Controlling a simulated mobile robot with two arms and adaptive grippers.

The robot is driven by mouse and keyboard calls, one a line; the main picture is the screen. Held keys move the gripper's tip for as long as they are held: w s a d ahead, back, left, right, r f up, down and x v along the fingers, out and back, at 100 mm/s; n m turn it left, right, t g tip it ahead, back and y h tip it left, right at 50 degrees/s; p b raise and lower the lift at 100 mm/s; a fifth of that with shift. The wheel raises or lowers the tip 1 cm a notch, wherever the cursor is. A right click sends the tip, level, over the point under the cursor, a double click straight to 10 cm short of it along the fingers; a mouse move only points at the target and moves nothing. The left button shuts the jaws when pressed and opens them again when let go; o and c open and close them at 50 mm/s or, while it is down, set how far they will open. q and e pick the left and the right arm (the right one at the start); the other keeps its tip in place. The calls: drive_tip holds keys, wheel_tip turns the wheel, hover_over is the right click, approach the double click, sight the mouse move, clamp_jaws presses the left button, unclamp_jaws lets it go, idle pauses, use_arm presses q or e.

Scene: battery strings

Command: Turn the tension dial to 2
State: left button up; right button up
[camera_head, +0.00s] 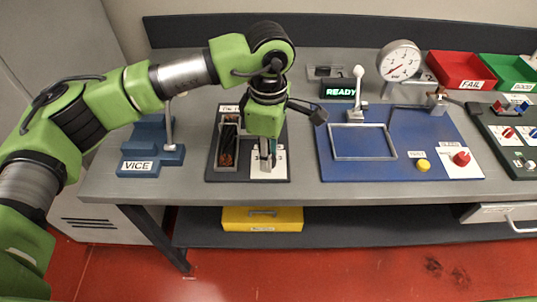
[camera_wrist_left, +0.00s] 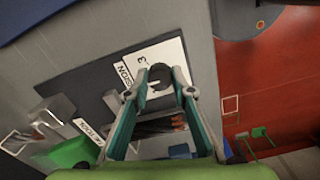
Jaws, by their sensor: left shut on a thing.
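The tension dial (camera_wrist_left: 160,72) is a dark round knob on a white card. In the left wrist view it sits between the fingertips of my left gripper (camera_wrist_left: 160,82), which is shut on it. The card's lettering and a 3 show there, but I cannot tell the dial's setting. In the head view my left gripper (camera_head: 266,158) points down over the white card (camera_head: 268,174) on the dark board and hides the dial. My right gripper is not in view.
Left of the card is a grey-framed holder (camera_head: 227,174). A blue vice (camera_head: 150,164) stands further left. On the right are a blue board (camera_head: 440,130) with a frame, a READY display (camera_head: 340,90), a gauge (camera_head: 399,62), and red (camera_head: 461,70) and green (camera_head: 510,72) bins.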

use_arm(q)
drive_tip(key=o, duration=1.1)
drive_tip(key=shift+o, duration=0.2)
drive_tip(key=shift+r, duration=0.1)
wheel_tip(320, 180, up, 12)
